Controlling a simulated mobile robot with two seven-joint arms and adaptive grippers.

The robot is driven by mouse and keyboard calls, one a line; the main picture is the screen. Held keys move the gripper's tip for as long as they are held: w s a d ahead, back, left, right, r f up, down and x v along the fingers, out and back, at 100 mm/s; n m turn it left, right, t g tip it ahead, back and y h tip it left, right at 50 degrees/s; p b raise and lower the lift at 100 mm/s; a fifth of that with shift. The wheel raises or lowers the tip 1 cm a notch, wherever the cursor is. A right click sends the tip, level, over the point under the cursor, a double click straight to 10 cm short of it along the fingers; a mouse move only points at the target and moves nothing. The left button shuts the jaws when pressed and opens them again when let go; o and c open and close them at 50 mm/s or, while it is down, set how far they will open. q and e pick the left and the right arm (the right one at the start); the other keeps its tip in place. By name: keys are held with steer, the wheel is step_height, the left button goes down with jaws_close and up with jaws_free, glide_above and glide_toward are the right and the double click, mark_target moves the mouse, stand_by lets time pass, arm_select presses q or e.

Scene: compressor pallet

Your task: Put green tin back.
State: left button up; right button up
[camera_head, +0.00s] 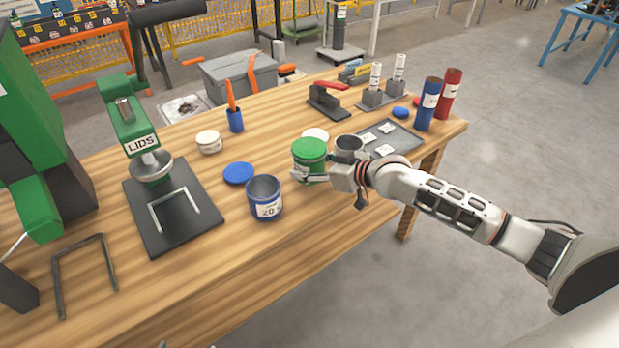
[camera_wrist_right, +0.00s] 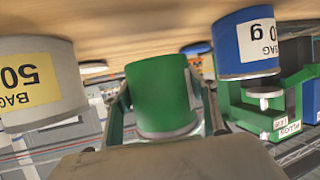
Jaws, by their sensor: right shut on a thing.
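The green tin (camera_head: 309,162) is upright at the middle of the wooden table, with a green top and a white label. My right gripper (camera_head: 311,178) is shut on it, reaching in from the right. In the right wrist view, which is upside down, the green tin (camera_wrist_right: 160,95) sits between the two fingers. Its base is at or close to the table top; I cannot tell whether it touches. A blue tin (camera_head: 265,200) stands open to its front left, and a grey tin (camera_head: 348,148) stands just to its right.
A blue lid (camera_head: 239,173) and a white lid (camera_head: 315,134) lie near the tins. A dark tray (camera_head: 404,139) with white labels lies to the right. The green lid press (camera_head: 130,120) stands left. Blue (camera_head: 428,105) and red (camera_head: 449,95) cylinders stand at the right end.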

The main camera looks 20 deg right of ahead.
steer(key=shift+f+b, duration=0.35)
steer(key=shift+f, duration=1.7)
steer(key=shift+f, duration=0.1)
steer(key=o, duration=1.1)
steer(key=p+v, duration=0.1)
steer(key=v, duration=1.1)
